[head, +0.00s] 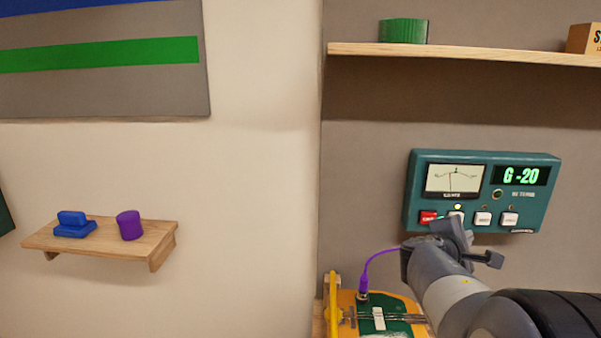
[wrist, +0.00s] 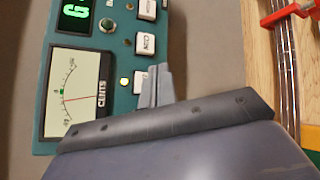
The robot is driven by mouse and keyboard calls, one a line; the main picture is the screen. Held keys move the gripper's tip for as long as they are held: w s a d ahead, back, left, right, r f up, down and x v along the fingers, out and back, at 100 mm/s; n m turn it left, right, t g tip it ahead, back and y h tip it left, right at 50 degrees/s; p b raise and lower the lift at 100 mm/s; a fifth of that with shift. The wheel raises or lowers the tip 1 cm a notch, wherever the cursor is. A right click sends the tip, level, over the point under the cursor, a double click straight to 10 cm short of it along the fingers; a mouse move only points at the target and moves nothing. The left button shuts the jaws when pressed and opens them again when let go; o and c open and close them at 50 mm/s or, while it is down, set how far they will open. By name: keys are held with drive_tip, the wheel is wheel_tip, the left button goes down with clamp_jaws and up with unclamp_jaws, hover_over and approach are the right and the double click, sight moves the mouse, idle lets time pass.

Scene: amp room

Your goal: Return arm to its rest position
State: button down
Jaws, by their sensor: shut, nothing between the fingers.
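My arm reaches in from the lower right of the head view. My gripper (head: 452,230) is at the lower edge of a teal tuner box (head: 413,190) on the wall and partly covers the second button from the left. In the wrist view my gripper (wrist: 156,86) is shut and empty, its fingertips over or close to a white button (wrist: 142,75). I cannot tell whether they touch it. A lamp (wrist: 125,82) beside that button glows yellow. The box has a needle meter (head: 453,181) and a green display (head: 521,176) reading G -20.
Below is a yellow and green instrument (head: 393,327) with strings and a purple cable (head: 375,258), close to my arm. A shelf (head: 460,53) is above the box. A small shelf (head: 56,241) at left holds a blue object and a purple cylinder (head: 129,225). Wall between is clear.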

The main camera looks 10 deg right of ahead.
drive_tip(key=shift+s+a+r+b, duration=0.1)
drive_tip(key=shift+s+a+b, duration=0.2)
drive_tip(key=shift+s, duration=1.05)
drive_tip(key=shift+s+a+b, duration=0.1)
drive_tip(key=shift+s+a, duration=0.25)
drive_tip(key=shift+s, duration=1)
